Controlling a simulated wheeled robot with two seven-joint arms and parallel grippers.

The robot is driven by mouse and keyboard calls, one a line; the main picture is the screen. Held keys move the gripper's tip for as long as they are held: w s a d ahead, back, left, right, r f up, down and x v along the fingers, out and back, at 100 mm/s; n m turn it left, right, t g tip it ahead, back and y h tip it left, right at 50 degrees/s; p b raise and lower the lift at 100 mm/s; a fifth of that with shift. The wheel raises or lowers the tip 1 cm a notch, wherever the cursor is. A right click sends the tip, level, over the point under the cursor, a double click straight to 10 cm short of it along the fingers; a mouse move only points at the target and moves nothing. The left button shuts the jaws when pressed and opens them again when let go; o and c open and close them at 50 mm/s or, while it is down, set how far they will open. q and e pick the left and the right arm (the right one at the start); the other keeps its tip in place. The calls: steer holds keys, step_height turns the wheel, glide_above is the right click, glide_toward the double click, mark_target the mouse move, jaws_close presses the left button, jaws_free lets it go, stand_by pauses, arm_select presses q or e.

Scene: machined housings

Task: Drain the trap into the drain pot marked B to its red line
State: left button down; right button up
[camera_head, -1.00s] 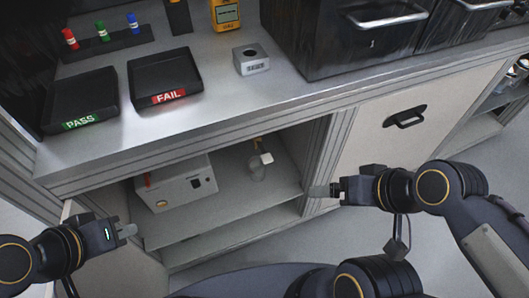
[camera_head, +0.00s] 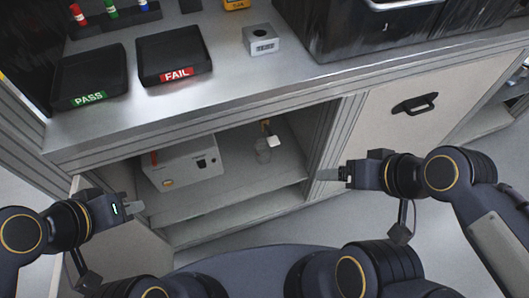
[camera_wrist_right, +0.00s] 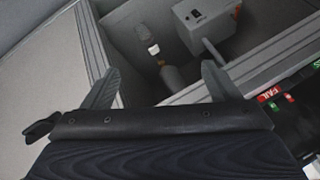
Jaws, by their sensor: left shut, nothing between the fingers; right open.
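A clear drain pot (camera_head: 263,154) stands on the cabinet shelf; its marking and any red line are too small to read. A brass-coloured fitting (camera_head: 266,125) with a white block (camera_head: 273,141), apparently the trap's outlet, hangs just above it. The pot (camera_wrist_right: 173,78) and white block (camera_wrist_right: 153,48) also show in the right wrist view. My right gripper (camera_head: 326,174) is at the right side of the cabinet opening; its fingers (camera_wrist_right: 160,86) are apart and empty. My left gripper (camera_head: 137,208) is shut and empty, at the opening's left side, apart from the pot.
A grey box unit (camera_head: 183,168) with a red part stands left of the pot. The bench above carries a PASS tray (camera_head: 88,103), a FAIL tray (camera_head: 174,77), a metal block (camera_head: 261,40) and a black crate (camera_head: 325,60). A closed door with a handle (camera_head: 414,104) is right.

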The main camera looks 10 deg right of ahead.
steer(key=w+a+f+t+b, duration=0.1)
steer(key=w+f+b, duration=0.3)
steer(key=f+b, duration=0.1)
steer(key=w+a+f+n+t+b, duration=0.1)
steer(key=w+f+t+b, duration=0.1)
steer(key=w+f+b, duration=0.3)
steer(key=w+a+f+n+t+b, duration=0.1)
steer(key=w+f+t+b, duration=0.1)
steer(key=w+f+b, duration=0.3)
steer(key=shift+w+a+b, duration=0.1)
steer(key=shift+a+b, duration=0.05)
steer(key=shift+b, duration=0.5)
steer(key=c, duration=1.7)
steer(key=w+f+t+b, duration=0.1)
steer(key=w+f+b, duration=0.1)
steer(key=f+b, duration=0.1)
steer(key=w+a+f+n+t+b, duration=0.1)
steer(key=w+f+b, duration=0.1)
steer(key=b, duration=0.1)
steer(key=w+a+f+t+b, duration=0.1)
steer(key=w+f+b, duration=0.1)
steer(key=f+b, duration=0.1)
steer(key=shift+w+a+f+n+t+h+b, duration=0.15)
steer(key=shift+w+f+n+t+h+b, duration=0.15)
steer(key=shift+w+f+n+h, duration=0.1)
jaws_close()
steer(key=shift+w+a+t, duration=0.1)
steer(key=shift+w+t, duration=0.15)
steer(key=shift+t, duration=0.15)
